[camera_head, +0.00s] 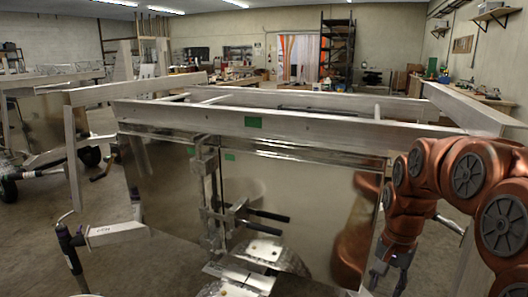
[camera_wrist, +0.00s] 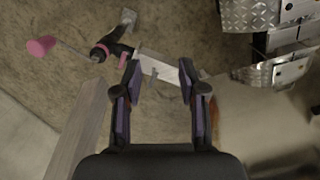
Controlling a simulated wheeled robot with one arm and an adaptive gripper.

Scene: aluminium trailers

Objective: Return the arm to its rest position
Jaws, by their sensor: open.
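My copper-coloured arm (camera_head: 440,190) comes in from the right of the head view, bends over and hangs down beside the trailer's front right corner. My gripper (camera_head: 388,270) is low at the lower right, partly cut off by the picture's edge. In the wrist view my gripper (camera_wrist: 158,78) points down with its two purple-lined fingers apart and nothing held. A pale metal bar (camera_wrist: 155,66) shows beyond the fingertips; I cannot tell how far below them it is.
The aluminium trailer (camera_head: 280,125) fills the middle, close to my arm. A mudguard (camera_wrist: 290,70) is at the wrist view's right, a dark coupling with a pink ring (camera_wrist: 105,50) at upper left. Another trailer (camera_head: 45,100) stands left. Bare floor (camera_head: 110,262) shows at lower left.

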